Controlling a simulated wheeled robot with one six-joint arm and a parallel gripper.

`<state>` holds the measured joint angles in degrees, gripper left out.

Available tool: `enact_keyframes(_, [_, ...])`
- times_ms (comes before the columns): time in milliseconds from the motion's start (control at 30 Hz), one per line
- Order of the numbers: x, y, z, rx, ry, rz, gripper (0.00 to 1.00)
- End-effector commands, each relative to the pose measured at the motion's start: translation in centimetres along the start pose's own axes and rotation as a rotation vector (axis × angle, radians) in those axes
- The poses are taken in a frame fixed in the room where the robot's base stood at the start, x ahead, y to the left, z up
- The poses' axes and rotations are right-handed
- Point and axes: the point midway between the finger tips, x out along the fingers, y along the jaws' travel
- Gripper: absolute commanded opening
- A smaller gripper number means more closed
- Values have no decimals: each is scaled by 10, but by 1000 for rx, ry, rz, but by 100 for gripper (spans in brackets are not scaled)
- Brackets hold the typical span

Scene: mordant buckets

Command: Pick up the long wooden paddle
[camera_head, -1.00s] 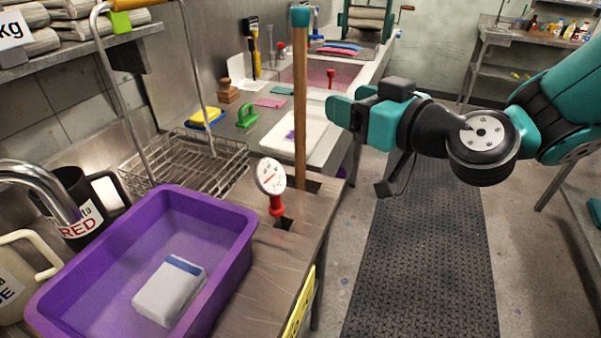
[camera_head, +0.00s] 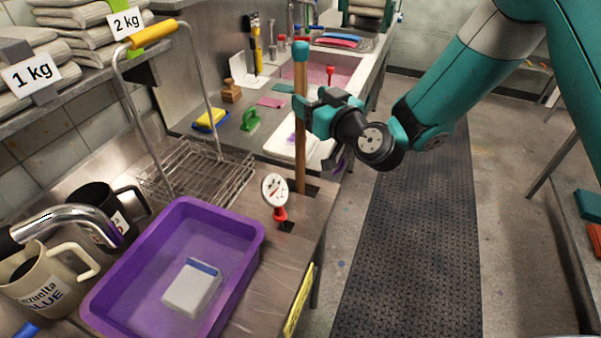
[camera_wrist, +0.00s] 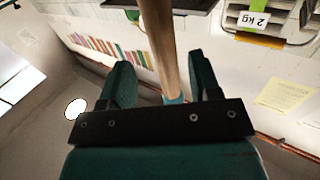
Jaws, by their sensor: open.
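The long wooden paddle (camera_head: 300,140) stands upright in a dark slot at the right edge of the metal counter, with a teal cap on its top end. My gripper (camera_head: 308,112) is at the upper part of its shaft, a little below the cap. In the wrist view the shaft (camera_wrist: 160,45) passes between the two teal fingers of my gripper (camera_wrist: 163,82), which stand apart with gaps on both sides. The paddle's lower end is hidden in the slot.
A purple tub (camera_head: 250,235) holding a white packet (camera_head: 193,285) sits in front. A wire basket (camera_head: 240,165) with a tall yellow handle is to the left. The aisle floor mat (camera_head: 410,230) is clear.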

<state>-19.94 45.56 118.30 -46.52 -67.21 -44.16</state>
Motion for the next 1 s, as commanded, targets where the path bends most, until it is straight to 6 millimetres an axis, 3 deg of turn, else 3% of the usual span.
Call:
enact_keyframes(233, [11,-2,-2,1,-1,-2,57])
enact_keyframes(600, [50,-5,3,-2,-1,-2,57])
enact_keyframes(933, [56,-5,7,0,0,0,57])
enact_keyframes(967, [56,-5,7,0,0,0,55])
enact_keyframes(1000, [56,-5,7,0,0,0,46])
